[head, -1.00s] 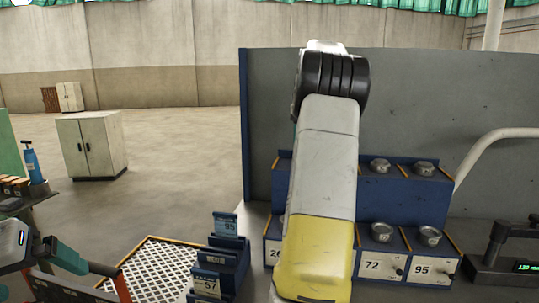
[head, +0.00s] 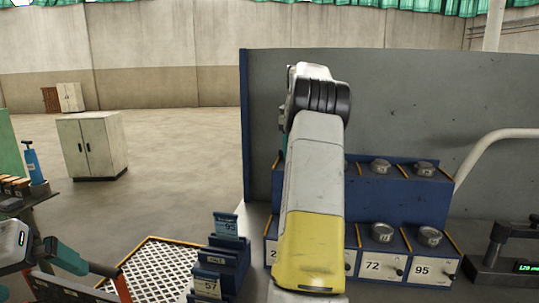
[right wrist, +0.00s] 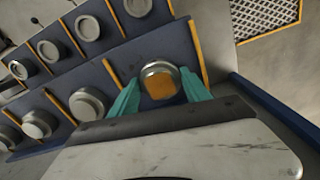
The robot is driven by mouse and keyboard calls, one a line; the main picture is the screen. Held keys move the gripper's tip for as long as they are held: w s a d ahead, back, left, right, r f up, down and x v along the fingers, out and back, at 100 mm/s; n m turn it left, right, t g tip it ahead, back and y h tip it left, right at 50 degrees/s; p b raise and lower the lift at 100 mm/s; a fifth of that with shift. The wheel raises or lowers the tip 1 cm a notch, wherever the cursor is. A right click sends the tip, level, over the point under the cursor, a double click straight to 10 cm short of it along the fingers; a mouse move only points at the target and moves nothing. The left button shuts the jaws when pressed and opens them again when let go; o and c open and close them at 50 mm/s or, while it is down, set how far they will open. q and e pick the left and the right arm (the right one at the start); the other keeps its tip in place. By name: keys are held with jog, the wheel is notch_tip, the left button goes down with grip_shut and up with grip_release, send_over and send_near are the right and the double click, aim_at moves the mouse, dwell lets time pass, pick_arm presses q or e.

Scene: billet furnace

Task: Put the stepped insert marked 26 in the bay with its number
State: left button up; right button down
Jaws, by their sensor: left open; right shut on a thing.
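The stepped insert (right wrist: 159,80), a round metal piece with an orange top, is between the teal fingertips of my right gripper (right wrist: 160,92) in the right wrist view. My right gripper is shut on it, at the end bay of the front row of the blue rack (right wrist: 118,70). I cannot tell whether the insert touches the bay floor, and its number is not readable. In the head view, my right arm hides the insert and most of the label starting with 2 (head: 271,252) at the rack's left end. My left gripper (head: 118,282) is open at the lower left.
Other round metal inserts sit in the rack, including one above label 72 (head: 382,232) and one above label 95 (head: 430,236). A small blue stepped holder (head: 228,262) with labels 95 and 57 stands left of the rack. A scale-like display (head: 522,267) is at right.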

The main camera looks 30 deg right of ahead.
jog(key=c, duration=0.5)
grip_release()
jog(key=shift+f, duration=0.1)
